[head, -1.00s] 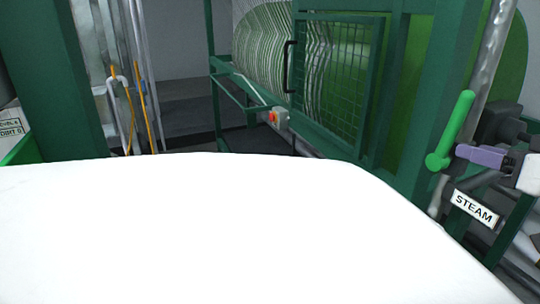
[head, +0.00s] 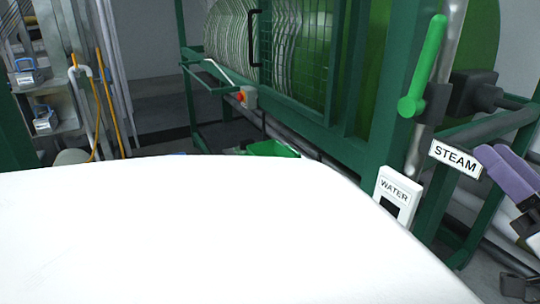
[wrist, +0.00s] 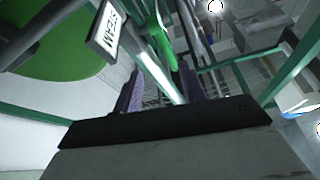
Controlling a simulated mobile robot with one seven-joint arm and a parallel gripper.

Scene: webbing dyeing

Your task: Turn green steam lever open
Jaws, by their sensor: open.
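The green steam lever (head: 424,68) is a bright green handle with a round hub at its lower end. It stands tilted on a grey pipe at the right in the head view, above the white STEAM sign (head: 455,158). My gripper (head: 490,150) has purple fingers and is at the right edge, lower than the lever and right of the sign, apart from the lever in that picture. In the wrist view the open fingers (wrist: 160,72) point up toward the green lever (wrist: 157,35), with the STEAM sign (wrist: 107,31) at upper left. Nothing shows held between them.
A large white surface (head: 190,230) fills the lower head view. A white WATER box (head: 396,195) stands below the lever. The green machine frame (head: 385,110) and dark valve body (head: 470,93) are close by. A red-buttoned box (head: 245,97) is further back.

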